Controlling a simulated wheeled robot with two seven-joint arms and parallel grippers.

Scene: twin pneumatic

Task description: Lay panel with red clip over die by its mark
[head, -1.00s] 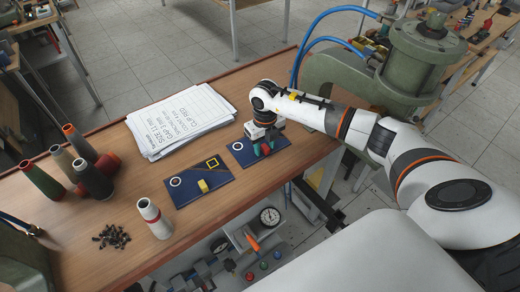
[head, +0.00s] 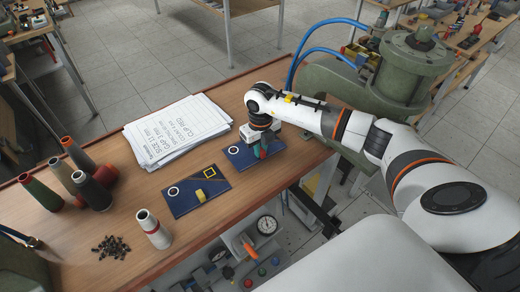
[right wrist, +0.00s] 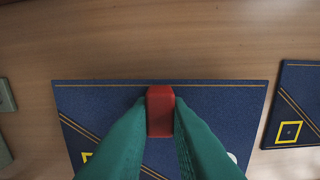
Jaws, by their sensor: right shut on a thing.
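The dark blue panel (head: 243,164) under my right gripper (head: 261,154) lies on the bench in the head view, partly hidden by the gripper. In the right wrist view, the green fingers (right wrist: 160,112) are shut on the red clip (right wrist: 160,98) of this panel (right wrist: 215,108). The panel appears to lie flat on the wood, with a white ring (head: 233,149) near one corner. I cannot make out the die. My left gripper is not in view.
A green press (head: 415,62) with blue hoses stands to the right. A paper stack (head: 178,132) lies behind the panels. Thread cones (head: 77,150), a white cone (head: 153,229) and small black parts (head: 111,246) stand or lie at the left. The bench's front edge is close.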

